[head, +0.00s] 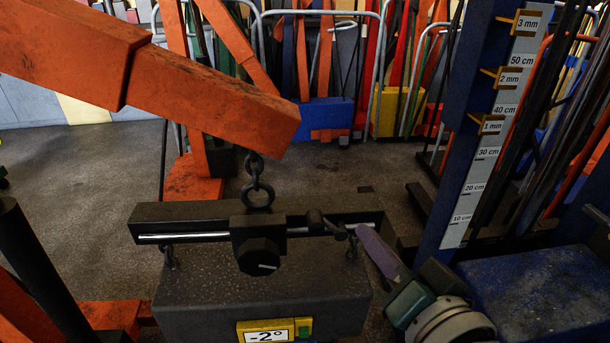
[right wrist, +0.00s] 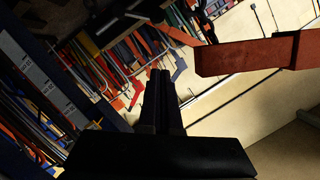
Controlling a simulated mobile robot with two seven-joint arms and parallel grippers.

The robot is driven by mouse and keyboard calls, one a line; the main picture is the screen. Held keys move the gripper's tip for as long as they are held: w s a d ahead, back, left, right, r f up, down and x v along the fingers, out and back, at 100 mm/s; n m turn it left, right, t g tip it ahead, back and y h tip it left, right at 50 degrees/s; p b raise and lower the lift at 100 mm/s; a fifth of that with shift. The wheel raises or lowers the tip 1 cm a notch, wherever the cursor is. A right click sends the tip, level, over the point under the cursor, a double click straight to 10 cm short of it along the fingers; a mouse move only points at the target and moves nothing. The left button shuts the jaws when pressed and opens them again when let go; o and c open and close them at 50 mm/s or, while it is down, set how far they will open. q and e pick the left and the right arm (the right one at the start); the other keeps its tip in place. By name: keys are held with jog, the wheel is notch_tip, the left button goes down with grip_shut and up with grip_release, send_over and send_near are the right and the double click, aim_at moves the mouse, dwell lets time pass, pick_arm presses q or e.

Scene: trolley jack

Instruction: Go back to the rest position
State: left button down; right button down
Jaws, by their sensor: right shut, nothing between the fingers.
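My right gripper (head: 372,246) comes in from the lower right in the head view, its purple-grey finger pointing up and left. It is beside the right end of the dark levelling bar (head: 190,212), near the small crank handle (head: 326,224); I cannot tell whether it touches. In the right wrist view its fingers (right wrist: 160,76) are together and empty. The bar hangs by a chain (head: 256,180) from the orange crane boom (head: 210,105). The grey block (head: 200,290) below it carries a yellow plate (head: 267,332) reading -2°. My left gripper is not in view.
A blue post (head: 462,130) with a centimetre scale and mm tags stands at right, behind a blue surface (head: 545,290). Orange crane legs (head: 105,315) are at lower left. Racks of coloured gear line the back. Open floor (head: 85,185) shows at left.

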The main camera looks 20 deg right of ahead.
jog(key=shift+s, duration=0.1)
dwell(0.4)
jog(key=s+r+n+g+y, duration=0.1)
jog(key=s+n+g+y, duration=0.1)
jog(key=s+n+g, duration=1.3)
jog(key=s+r+m+t+p, duration=0.1)
jog(key=r+m+p, duration=0.1)
jog(key=r+p, duration=1.7)
jog(key=s+r+m+t+p, duration=0.1)
jog(key=s+r+m+p, duration=0.1)
jog(key=r+p, duration=1.7)
jog(key=shift+s+a+r+t+h, duration=0.25)
jog(key=shift+s+r+t+h, duration=0.05)
jog(key=shift+r+t, duration=0.15)
